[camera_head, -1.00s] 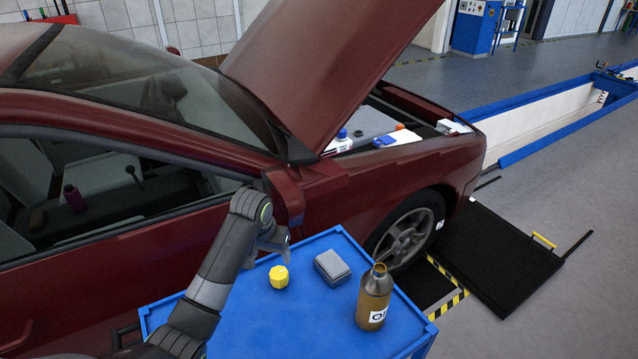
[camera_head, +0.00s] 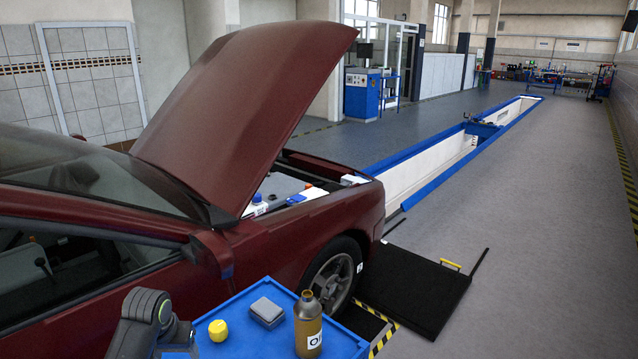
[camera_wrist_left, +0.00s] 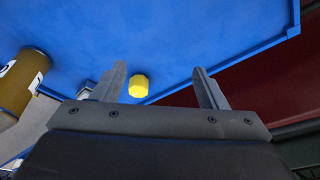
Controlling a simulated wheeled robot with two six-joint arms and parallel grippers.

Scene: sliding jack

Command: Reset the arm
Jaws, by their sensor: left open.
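My left arm comes in at the lower left of the head view, beside the car and at the near left edge of the blue cart (camera_head: 240,300). In the left wrist view my left gripper (camera_wrist_left: 158,72) has its two fingers apart and nothing between them. A yellow cap (camera_head: 218,330) stands on the cart top, apart from the fingers; it also shows beyond them in the left wrist view (camera_wrist_left: 138,86). A brown oil bottle (camera_head: 308,325) and a grey block (camera_head: 267,312) also stand on the cart. My right gripper is not in view.
The dark red car (camera_head: 150,295) with its hood (camera_head: 245,100) raised stands close behind the cart. A black ramp plate (camera_head: 420,290) with a yellow handle lies on the floor at right. A blue-edged pit (camera_head: 430,175) runs beyond. The floor at far right is clear.

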